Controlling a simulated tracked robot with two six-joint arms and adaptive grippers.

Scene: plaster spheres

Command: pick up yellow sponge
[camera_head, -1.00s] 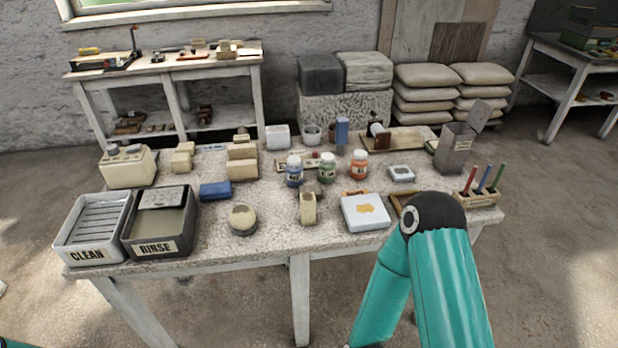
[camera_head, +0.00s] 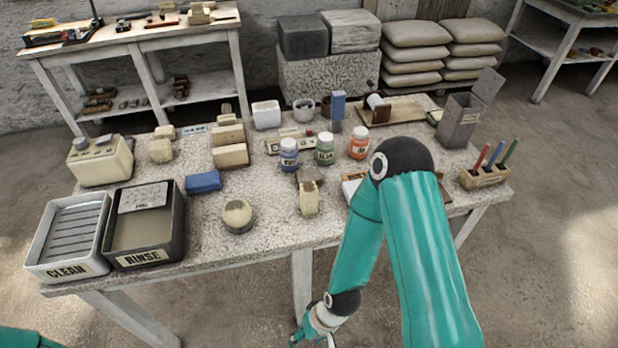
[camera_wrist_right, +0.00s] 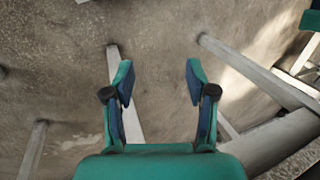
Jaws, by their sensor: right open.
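I cannot clearly make out a yellow sponge on the worktable (camera_head: 270,220). A pale cream block (camera_head: 309,198) stands near the front edge, and a round cream piece (camera_head: 237,215) lies left of it; whether either is a sponge I cannot tell. A white box (camera_head: 351,187) is mostly hidden behind my right arm. My right gripper (camera_head: 314,338) hangs low in front of the table, below its top, partly cut off by the picture's edge. In the right wrist view, my right gripper (camera_wrist_right: 159,72) is open and empty above the floor. My left gripper is out of view.
A CLEAN tray (camera_head: 70,235) and a dark RINSE tray (camera_head: 145,225) stand at the left, with a blue block (camera_head: 203,182) beside them. Several jars, including a green one (camera_head: 325,150), stand mid-table. A pencil holder (camera_head: 485,177) is at the right. Table legs (camera_head: 303,285) stand near my gripper.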

